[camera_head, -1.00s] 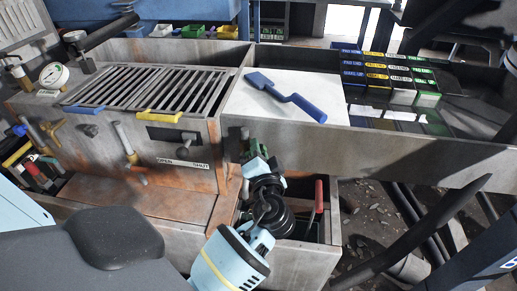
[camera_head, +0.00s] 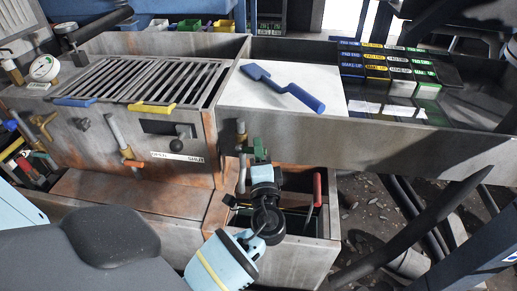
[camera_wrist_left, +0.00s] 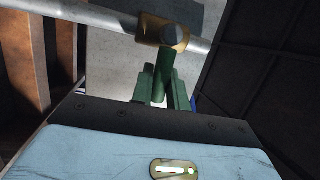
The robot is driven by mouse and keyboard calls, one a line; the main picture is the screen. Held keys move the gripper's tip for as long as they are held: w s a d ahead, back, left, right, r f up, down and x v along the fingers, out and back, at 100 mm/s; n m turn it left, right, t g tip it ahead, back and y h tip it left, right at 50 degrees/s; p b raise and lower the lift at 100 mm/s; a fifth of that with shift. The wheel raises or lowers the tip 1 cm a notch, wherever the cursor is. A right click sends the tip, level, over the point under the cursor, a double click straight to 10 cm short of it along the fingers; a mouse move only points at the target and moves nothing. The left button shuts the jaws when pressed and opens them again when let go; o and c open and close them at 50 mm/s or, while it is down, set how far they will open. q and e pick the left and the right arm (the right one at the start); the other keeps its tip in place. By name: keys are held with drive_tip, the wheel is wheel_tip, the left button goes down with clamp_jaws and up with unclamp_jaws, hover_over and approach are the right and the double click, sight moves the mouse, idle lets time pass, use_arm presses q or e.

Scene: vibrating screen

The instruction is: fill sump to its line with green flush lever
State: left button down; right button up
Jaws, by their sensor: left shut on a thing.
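The green flush lever (camera_wrist_left: 162,75) hangs from a brass valve (camera_wrist_left: 162,33) on a grey pipe in the left wrist view. My left gripper (camera_wrist_left: 163,92) is shut on the lever, with a finger on each side of it. In the head view the gripper (camera_head: 259,153) is at the pipe below the tray's front wall, and the lever (camera_head: 251,150) is partly hidden by it. The sump (camera_head: 323,224) appears to be the open metal box beneath, largely covered by my arm. Its line and liquid level cannot be made out. My right gripper is not in view.
A slotted screen deck (camera_head: 150,84) with blue and yellow tabs stands at left. A blue scoop (camera_head: 284,88) lies on a white board beside several labelled boxes (camera_head: 377,72). A red handle (camera_head: 317,190) stands up at the sump. Another valve pipe (camera_head: 120,138) is left.

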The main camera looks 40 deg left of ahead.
use_arm(q)
drive_tip(key=shift+f+m, duration=0.15)
drive_tip(key=shift+m, duration=0.25)
drive_tip(key=c, duration=1.4)
unclamp_jaws()
drive_tip(key=shift+v, duration=3.9)
